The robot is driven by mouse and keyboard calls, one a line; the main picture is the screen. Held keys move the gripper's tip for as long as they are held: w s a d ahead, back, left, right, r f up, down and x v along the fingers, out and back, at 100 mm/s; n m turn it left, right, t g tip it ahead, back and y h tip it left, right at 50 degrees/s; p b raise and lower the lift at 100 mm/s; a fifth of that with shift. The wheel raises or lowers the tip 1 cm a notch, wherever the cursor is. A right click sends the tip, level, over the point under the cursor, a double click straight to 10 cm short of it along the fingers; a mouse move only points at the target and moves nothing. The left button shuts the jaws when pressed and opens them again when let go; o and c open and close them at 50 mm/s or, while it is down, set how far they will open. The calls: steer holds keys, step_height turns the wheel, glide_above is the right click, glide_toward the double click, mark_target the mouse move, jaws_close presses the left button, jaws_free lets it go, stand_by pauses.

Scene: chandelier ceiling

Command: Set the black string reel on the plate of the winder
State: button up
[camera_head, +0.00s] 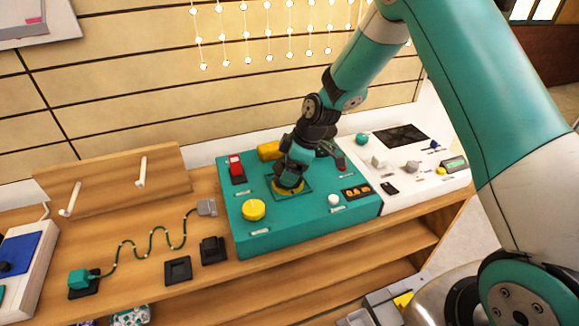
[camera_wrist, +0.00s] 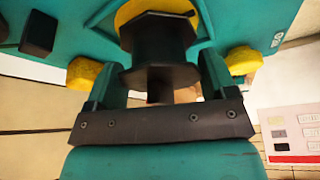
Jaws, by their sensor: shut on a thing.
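The black string reel (camera_wrist: 158,42) is held between the two fingers of my gripper (camera_wrist: 160,78) in the wrist view. The winder's yellow plate (camera_wrist: 128,12) shows behind the reel's far end. In the head view my gripper (camera_head: 290,175) points down over the yellow plate (camera_head: 279,190) on the teal winder (camera_head: 235,213). The gripper and reel hide most of the plate there. I cannot tell whether the reel touches the plate or is just above it.
The winder carries a yellow knob (camera_head: 254,210), a red switch (camera_head: 236,168) and a yellow cylinder (camera_head: 269,150) near my gripper. A white panel (camera_head: 415,180) adjoins it on the right. A green cord (camera_head: 150,240) and black square holders (camera_head: 178,270) lie left on the wooden bench.

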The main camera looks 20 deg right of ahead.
steer(key=shift+f+b, duration=0.5)
steer(key=shift+f, duration=0.2)
stand_by(0.6)
steer(key=o, duration=0.9)
steer(key=shift+c, duration=0.7)
steer(key=shift+r, duration=0.15)
steer(key=shift+r+p, duration=3.25)
steer(key=shift+r, duration=1.15)
